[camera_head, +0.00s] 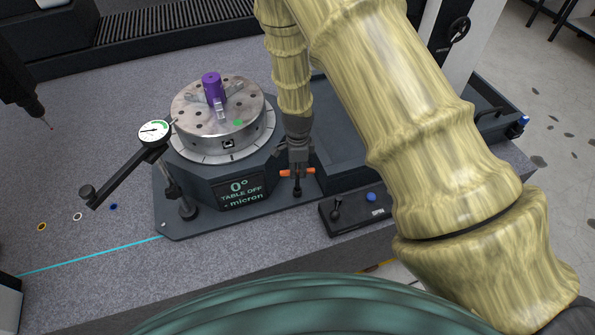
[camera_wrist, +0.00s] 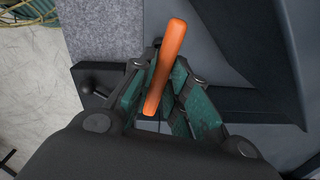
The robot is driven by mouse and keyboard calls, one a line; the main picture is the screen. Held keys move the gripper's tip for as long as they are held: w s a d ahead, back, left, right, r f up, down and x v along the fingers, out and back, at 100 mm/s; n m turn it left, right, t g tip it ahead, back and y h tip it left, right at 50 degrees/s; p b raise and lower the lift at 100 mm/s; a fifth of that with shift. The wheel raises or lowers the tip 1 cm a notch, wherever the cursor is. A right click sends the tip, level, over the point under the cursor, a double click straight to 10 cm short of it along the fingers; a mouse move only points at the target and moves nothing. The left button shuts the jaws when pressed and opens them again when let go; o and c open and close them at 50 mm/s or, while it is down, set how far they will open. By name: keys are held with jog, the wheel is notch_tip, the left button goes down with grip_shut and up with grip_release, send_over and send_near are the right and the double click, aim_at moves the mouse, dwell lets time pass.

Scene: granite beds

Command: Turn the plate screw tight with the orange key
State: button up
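The orange key (camera_head: 284,173) has a crosswise orange bar handle and a dark lower part, near the front right of the dark base. In the wrist view its handle (camera_wrist: 168,55) runs lengthwise between my fingers. My gripper (camera_head: 298,168) points down and is closed on the key around the handle's middle; the exact contact is partly hidden. The round metal plate (camera_head: 192,125) sits to the left on a dark pedestal. A square-edged dark socket, which looks like the plate screw (camera_head: 228,143), shows in the plate's front side. A green dot (camera_head: 238,122) lies above it.
A purple cylinder (camera_head: 212,88) stands in jaws on the plate. A dial gauge (camera_head: 154,132) on an arm stands close at the plate's left. A SPIN control box (camera_head: 350,212) and a dark tray (camera_head: 345,175) lie right of the key. Granite at the left is mostly clear.

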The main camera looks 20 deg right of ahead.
jog(key=shift+o, duration=0.7)
jog(key=shift+r+p, duration=2.3)
jog(key=shift+r, duration=0.7)
notch_tip(320, 180, up, 12)
